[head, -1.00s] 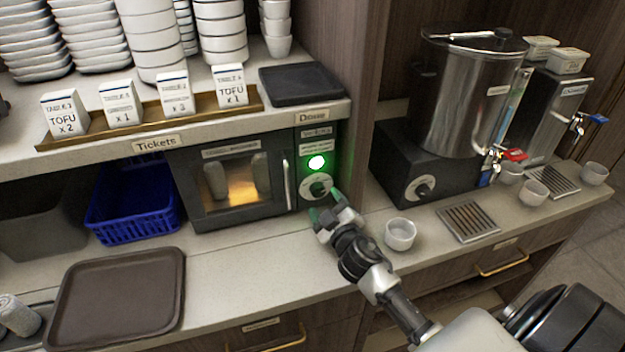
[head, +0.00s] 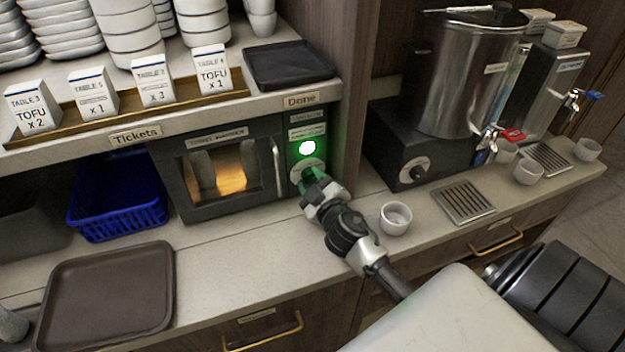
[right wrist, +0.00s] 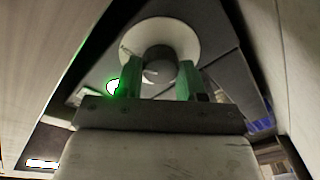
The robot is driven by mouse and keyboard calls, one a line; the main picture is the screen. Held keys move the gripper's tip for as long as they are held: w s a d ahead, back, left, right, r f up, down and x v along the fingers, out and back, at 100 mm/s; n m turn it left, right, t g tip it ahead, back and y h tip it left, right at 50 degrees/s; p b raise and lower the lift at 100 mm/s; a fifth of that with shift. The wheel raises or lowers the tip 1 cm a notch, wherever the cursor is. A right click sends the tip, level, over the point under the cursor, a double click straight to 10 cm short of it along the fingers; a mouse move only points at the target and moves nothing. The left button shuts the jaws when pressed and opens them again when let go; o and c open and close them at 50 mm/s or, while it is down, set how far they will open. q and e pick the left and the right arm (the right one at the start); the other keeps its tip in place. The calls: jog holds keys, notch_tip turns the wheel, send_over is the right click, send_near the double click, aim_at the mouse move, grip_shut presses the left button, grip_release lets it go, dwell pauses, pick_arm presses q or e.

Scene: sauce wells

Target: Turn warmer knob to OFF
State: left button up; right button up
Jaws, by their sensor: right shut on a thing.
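The towel warmer (head: 180,190) is a dark box with a glass door, lit orange inside, under the shelf. A green light (head: 307,148) glows on its right panel. Below the light is a knob on a pale round dial (head: 297,166), mostly hidden by my right gripper (head: 311,180) in the head view. In the right wrist view, the dark round knob (right wrist: 157,58) sits in front of the pale dial, between the green-lit fingers of my right gripper (right wrist: 157,80). The gripper is shut on the knob. The knob's setting cannot be read. My left gripper is not in view.
A white cup (head: 395,218) stands on the counter just right of my right gripper. The dark wood panel (head: 350,100) rises beside the warmer. A steel urn (head: 455,90) stands further right. A brown tray (head: 105,300) lies at the front left.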

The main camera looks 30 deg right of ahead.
jog(key=shift+n, duration=0.3)
jog(key=n+p, duration=0.1)
jog(key=n, duration=0.3)
jog(key=shift+r+n+p, duration=0.1)
jog(key=shift+n+p, duration=0.2)
jog(key=shift+p, duration=0.05)
jog(key=n+p, duration=0.1)
jog(key=n, duration=0.5)
jog(key=shift+w+g+h+p, duration=0.1)
jog(key=shift+g+h+p, duration=0.2)
jog(key=shift+g+p, duration=0.1)
jog(key=n+p, duration=0.1)
jog(key=n, duration=0.5)
jog(key=shift+h+p, duration=0.4)
jog(key=n+p, duration=0.1)
jog(key=n, duration=0.4)
jog(key=shift+h+p, duration=0.3)
jog(key=shift+p, duration=0.1)
jog(key=shift+n, duration=0.4)
jog(key=o, duration=0.9)
jog(key=shift+f, duration=0.25)
